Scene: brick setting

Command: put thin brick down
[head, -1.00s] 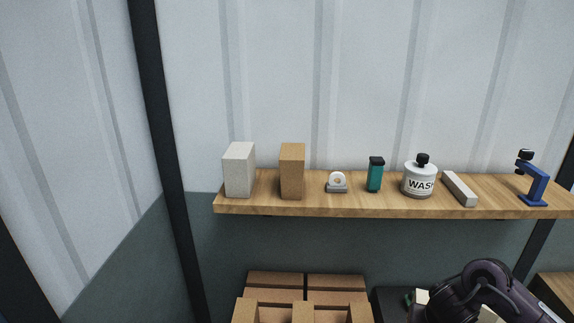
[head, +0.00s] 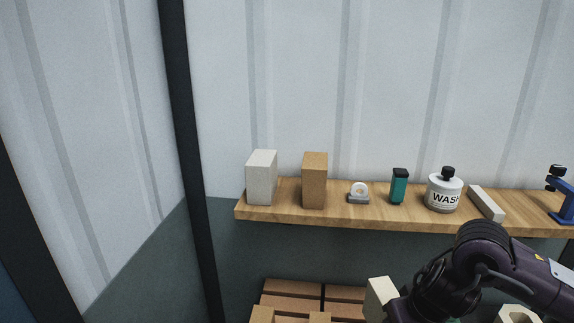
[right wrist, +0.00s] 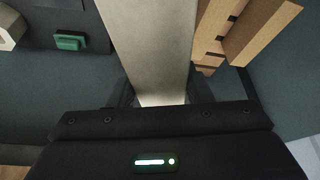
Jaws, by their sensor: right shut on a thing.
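The thin brick is a long cream block (right wrist: 148,45) that runs up the middle of the right wrist view. Its end also shows in the head view (head: 380,294) at the bottom, right of centre. My right gripper (right wrist: 157,97) is shut on it, with a dark finger on each side near its lower end. In the head view the right arm comes in from the right and holds the brick in front of and below the wooden shelf. My left gripper is in neither view.
The wooden shelf (head: 345,217) carries a white block (head: 262,178), a brown block (head: 315,181), a tape dispenser (head: 359,193), a teal bottle (head: 399,187), a WASH bottle (head: 443,190), a pale bar (head: 486,203) and a blue stand (head: 563,192). A wooden pallet (right wrist: 262,35) lies below.

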